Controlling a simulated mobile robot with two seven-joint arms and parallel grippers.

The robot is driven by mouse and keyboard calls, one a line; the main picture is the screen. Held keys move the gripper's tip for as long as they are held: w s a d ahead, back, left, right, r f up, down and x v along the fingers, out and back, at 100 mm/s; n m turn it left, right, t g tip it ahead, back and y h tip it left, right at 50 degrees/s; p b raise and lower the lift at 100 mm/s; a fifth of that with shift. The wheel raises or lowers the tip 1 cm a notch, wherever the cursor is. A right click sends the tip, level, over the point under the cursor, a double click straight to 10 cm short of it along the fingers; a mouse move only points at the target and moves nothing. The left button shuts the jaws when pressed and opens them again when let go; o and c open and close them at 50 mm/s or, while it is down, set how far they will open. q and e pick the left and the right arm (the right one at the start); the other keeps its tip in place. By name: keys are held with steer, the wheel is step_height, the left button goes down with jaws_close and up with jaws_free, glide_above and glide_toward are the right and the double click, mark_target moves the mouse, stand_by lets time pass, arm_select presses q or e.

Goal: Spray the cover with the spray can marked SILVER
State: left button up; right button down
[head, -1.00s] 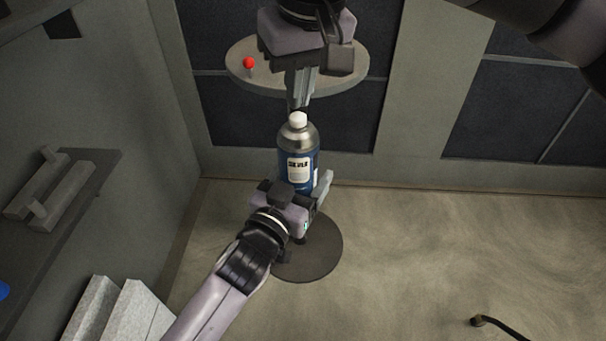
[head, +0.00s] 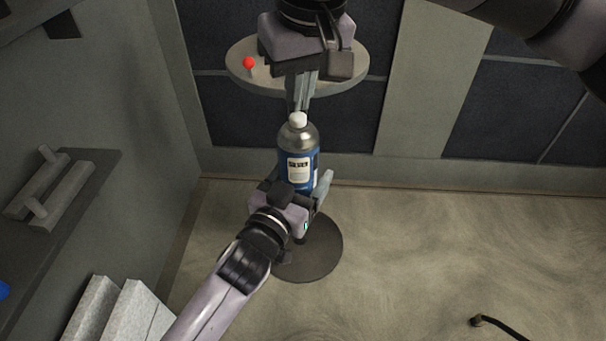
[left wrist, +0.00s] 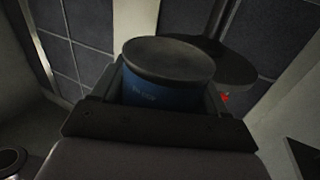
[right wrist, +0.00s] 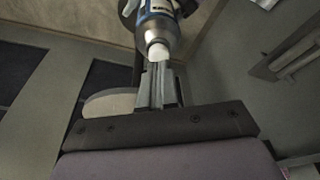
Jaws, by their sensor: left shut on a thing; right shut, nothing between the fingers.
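The spray can (head: 301,165), blue with a silver shoulder, white cap and a label reading SILVER, stands upright in my left gripper (head: 306,192), which is shut around its lower part. Its dark round base (left wrist: 168,58) shows in the left wrist view. My right gripper (head: 299,103) is shut and empty, pointing down just above the white cap. In the right wrist view its fingertips (right wrist: 157,70) are close to the cap (right wrist: 158,51); I cannot tell whether they touch. I cannot clearly identify the cover.
A round grey tabletop (head: 345,81) with a red ball (head: 249,63) on a short stem stands behind the right gripper. A dark round disc (head: 318,262) lies on the floor below. A shelf (head: 100,165) with grey bars is at left. The right-hand floor is mostly clear.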

arm_select(q)
steer(key=shift+r, duration=0.15)
arm_select(e)
steer(key=shift+f, duration=0.8)
arm_select(q)
steer(key=shift+r, duration=0.1)
arm_select(e)
steer(key=shift+f, duration=0.1)
steer(key=shift+r, duration=2.6)
steer(key=shift+r, duration=0.35)
steer(key=v, duration=1.1)
steer(key=shift+r, duration=0.15)
